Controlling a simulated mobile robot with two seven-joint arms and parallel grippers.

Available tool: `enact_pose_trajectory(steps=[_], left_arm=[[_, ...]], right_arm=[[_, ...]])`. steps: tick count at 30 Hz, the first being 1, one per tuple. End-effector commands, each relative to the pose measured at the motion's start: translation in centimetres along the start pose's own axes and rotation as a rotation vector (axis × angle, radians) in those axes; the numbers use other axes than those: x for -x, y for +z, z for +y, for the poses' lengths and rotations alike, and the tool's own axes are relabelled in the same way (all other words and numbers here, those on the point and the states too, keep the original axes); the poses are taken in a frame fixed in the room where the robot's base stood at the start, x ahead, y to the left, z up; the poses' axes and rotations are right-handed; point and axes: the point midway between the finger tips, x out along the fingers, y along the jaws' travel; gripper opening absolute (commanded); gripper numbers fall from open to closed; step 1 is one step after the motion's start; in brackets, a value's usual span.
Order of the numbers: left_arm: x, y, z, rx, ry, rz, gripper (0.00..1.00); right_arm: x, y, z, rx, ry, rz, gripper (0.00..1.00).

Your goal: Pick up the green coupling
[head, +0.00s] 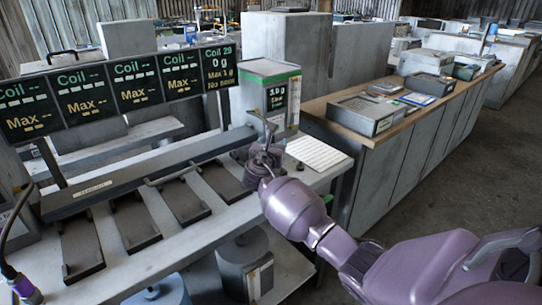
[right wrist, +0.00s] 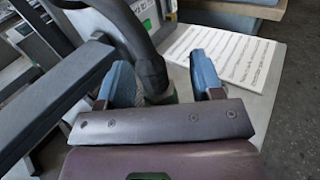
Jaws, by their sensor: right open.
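My right gripper (head: 262,155) is over the right end of the bench, in front of the display box. In the right wrist view my right gripper (right wrist: 163,78) is open, with blue-grey finger pads apart. A dark curved hose (right wrist: 128,28) comes down from the top, and its thicker dark end (right wrist: 151,72) lies between the fingers, nearer the left one. I cannot tell whether either finger touches it. My left gripper is out of view.
A display box with a green band (head: 265,95) stands behind the gripper. A white ribbed pad (head: 318,153) lies to its right. Dark trays (head: 133,222) line the bench under the coil displays (head: 108,92). A purple-ringed hose end (head: 24,288) hangs at lower left.

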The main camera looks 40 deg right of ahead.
Motion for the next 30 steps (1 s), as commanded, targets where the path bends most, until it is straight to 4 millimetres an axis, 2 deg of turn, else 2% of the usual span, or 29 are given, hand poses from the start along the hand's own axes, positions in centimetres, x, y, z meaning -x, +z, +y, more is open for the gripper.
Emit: enact_pose_trajectory(steps=[8,19,26,30], left_arm=[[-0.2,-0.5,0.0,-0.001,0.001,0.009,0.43],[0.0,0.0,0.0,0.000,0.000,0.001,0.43],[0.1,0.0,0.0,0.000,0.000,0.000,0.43],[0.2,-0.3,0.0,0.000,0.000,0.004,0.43]], right_arm=[[-0.2,0.1,0.0,-0.001,0.000,0.000,0.59],[-0.2,0.1,0.0,0.000,0.000,0.000,0.02],[-0.2,0.2,0.0,-0.001,0.000,-0.001,0.00],[-0.2,1.1,0.0,-0.003,0.000,-0.003,0.00]])
